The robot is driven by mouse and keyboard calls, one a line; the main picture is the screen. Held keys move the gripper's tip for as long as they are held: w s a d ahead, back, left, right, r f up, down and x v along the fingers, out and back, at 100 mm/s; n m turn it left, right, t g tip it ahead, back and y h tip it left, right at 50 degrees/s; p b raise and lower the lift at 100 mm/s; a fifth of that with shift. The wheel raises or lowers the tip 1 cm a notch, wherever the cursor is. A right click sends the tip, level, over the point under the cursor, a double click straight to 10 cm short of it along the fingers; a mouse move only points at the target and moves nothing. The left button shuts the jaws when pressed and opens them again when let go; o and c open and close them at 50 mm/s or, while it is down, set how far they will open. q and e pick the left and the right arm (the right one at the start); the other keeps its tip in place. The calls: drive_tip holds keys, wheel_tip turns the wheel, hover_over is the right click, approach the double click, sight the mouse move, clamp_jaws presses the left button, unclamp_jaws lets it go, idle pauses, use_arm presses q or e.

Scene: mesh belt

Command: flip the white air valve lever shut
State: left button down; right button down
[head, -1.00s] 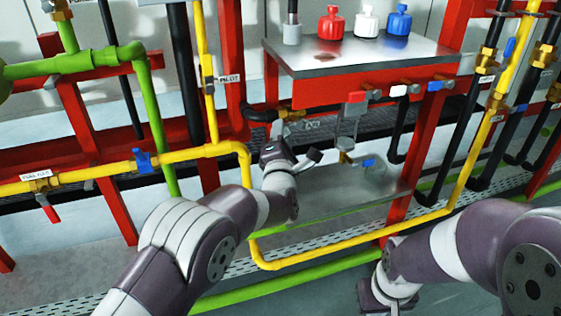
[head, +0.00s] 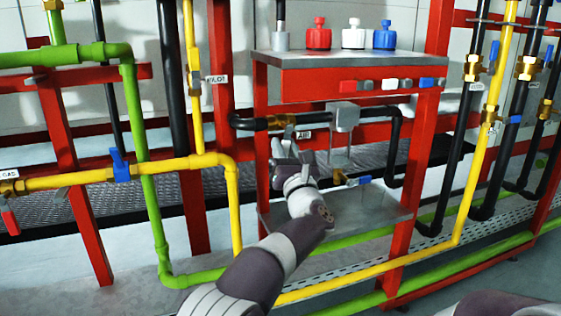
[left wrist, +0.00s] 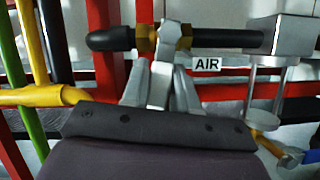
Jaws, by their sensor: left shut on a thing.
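The air valve is a brass body on a black pipe, under the red panel in the head view (head: 282,120). It also shows in the left wrist view (left wrist: 147,40), beside a white "AIR" label (left wrist: 207,64). Its pale grey-white lever (left wrist: 160,82) hangs down from the valve, across the pipe's line, between my fingers. My left gripper (head: 291,150) is just below the valve and shut on the lever; its fingers flank the lever in the left wrist view (left wrist: 161,88). The lever is mostly hidden by the gripper in the head view. My right gripper is not in view.
A grey box (head: 344,116) sits on the pipe to the right, with a blue-handled valve (head: 352,180) below. A yellow pipe (head: 231,205) and red posts (head: 265,150) stand near my left arm. Red, white and blue bottles (head: 353,36) stand on the upper shelf.

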use_arm(q)
drive_tip(key=shift+w+d+f+n+y+b, duration=0.1)
drive_tip(key=shift+d+n+y+b, duration=0.25)
drive_tip(key=shift+n, duration=0.4)
drive_tip(key=shift+w+d+f+n+y, duration=0.1)
drive_tip(key=shift+n+y, duration=0.35)
drive_tip(key=shift+n, duration=0.3)
drive_tip(key=shift+s+r, duration=0.1)
drive_tip(key=c, duration=1)
unclamp_jaws()
drive_tip(key=shift+o, duration=0.2)
drive_tip(key=p+v, duration=0.2)
drive_tip(key=v, duration=1)
drive_tip(key=shift+s+d+p, duration=0.2)
drive_tip(key=shift+s+p, duration=0.1)
drive_tip(key=shift+s, duration=0.05)
drive_tip(key=shift+r, duration=0.1)
